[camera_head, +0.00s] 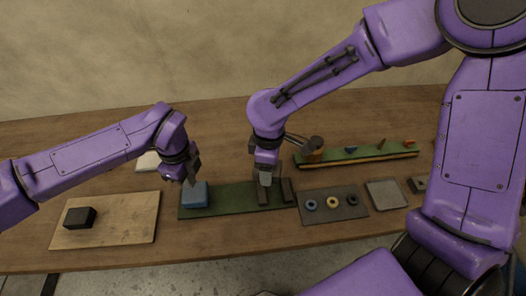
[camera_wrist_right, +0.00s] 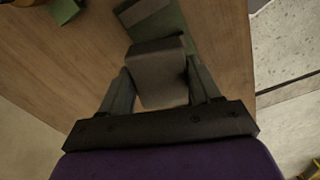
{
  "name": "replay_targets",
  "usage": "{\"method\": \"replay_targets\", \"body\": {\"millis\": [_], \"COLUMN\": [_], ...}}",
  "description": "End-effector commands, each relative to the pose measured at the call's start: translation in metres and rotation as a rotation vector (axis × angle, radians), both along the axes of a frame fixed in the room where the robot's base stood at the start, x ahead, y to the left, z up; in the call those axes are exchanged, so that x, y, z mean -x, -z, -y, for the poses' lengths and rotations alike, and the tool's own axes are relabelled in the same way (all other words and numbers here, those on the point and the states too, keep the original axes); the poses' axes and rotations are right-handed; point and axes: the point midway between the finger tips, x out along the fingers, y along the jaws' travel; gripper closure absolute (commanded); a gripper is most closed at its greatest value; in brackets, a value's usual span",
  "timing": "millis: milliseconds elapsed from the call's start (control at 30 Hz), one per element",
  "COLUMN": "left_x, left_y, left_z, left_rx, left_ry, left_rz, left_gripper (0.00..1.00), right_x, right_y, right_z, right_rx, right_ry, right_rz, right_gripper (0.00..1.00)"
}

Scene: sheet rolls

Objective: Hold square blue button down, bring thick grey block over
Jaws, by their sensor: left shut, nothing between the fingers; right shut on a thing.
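The square blue button (camera_head: 196,196) sits at the left end of a long green board (camera_head: 230,201). My left gripper (camera_head: 191,181) is shut and empty, its tips at the button's upper left edge; I cannot tell whether the button is pressed down. My right gripper (camera_head: 265,180) is shut on a thick grey block (camera_wrist_right: 160,76), which shows between both fingers in the right wrist view. In the head view the gripper partly hides this block, over the right part of the green board. A dark grey bar (camera_head: 288,191) stands at the board's right end.
A black block (camera_head: 80,217) lies on a pale wooden board (camera_head: 130,225) at left. A dark tray (camera_head: 318,213) with rings, a grey square pad (camera_head: 386,194) and a small dark block (camera_head: 418,184) are at right. A green strip (camera_head: 360,157) with coloured pieces lies behind.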

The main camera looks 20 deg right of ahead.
Motion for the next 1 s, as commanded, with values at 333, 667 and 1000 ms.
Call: {"method": "replay_targets", "body": {"millis": [333, 667, 1000], "left_x": [0.0, 0.0, 0.0], "left_y": [0.0, 0.0, 0.0], "left_z": [0.0, 0.0, 0.0], "left_rx": [0.0, 0.0, 0.0], "left_ry": [0.0, 0.0, 0.0], "left_rz": [0.0, 0.0, 0.0], "left_gripper": [1.0, 1.0, 1.0], "right_x": [0.003, 0.003, 0.003], "right_y": [0.01, 0.048, 0.059], "right_z": [-0.001, -0.001, -0.001], "right_rx": [-0.004, -0.004, -0.005], "right_ry": [-0.311, -0.307, -0.307], "right_rz": [0.006, 0.006, 0.008], "right_gripper": [0.72, 0.72, 0.72]}}
